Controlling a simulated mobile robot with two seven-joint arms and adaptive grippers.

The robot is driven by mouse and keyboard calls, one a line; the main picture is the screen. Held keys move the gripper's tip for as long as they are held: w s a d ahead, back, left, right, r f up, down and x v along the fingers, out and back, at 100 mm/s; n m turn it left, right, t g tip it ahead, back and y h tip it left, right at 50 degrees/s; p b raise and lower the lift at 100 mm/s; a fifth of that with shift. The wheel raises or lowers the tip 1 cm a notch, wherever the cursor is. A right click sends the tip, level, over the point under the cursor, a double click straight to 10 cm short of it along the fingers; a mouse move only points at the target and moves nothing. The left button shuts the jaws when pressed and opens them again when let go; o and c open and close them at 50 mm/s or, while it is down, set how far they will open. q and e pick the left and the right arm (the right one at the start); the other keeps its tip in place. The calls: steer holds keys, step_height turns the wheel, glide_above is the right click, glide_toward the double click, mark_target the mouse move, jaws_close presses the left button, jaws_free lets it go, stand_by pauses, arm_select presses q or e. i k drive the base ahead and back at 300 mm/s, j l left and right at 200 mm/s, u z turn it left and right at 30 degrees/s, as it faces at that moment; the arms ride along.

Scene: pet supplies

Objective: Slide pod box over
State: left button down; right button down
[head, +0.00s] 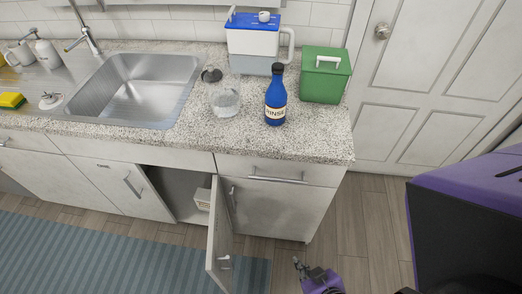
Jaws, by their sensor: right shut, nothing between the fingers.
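No label reading "pod box" can be made out. A green box (325,75) with a white handle on its lid stands upright at the right end of the counter. A small pale box (203,198) sits inside the open cabinet under the counter, partly hidden by the open door. I cannot tell which one is the pod box. My right gripper (299,264) is low at the bottom of the head view, over the floor, right of the open door. It is shut and empty, apart from both boxes. My left gripper is not in view.
The cabinet door (220,238) stands open toward me. A blue rinse bottle (275,98), a clear jar (224,99) and a blue-lidded container (254,42) stand on the counter (225,140) beside the sink (135,85). Wood floor (345,225) is bare right of the cabinets.

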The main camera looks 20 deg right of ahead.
mark_target(201, 197)
steer(key=k, duration=0.25)
steer(key=k+z, duration=0.2)
steer(key=z, duration=0.2)
steer(key=k+l+z, duration=0.1)
steer(key=z, duration=0.35)
steer(key=j+z, duration=0.7)
steer(key=j, duration=0.95)
steer(key=i+j, duration=0.1)
steer(key=j, duration=0.85)
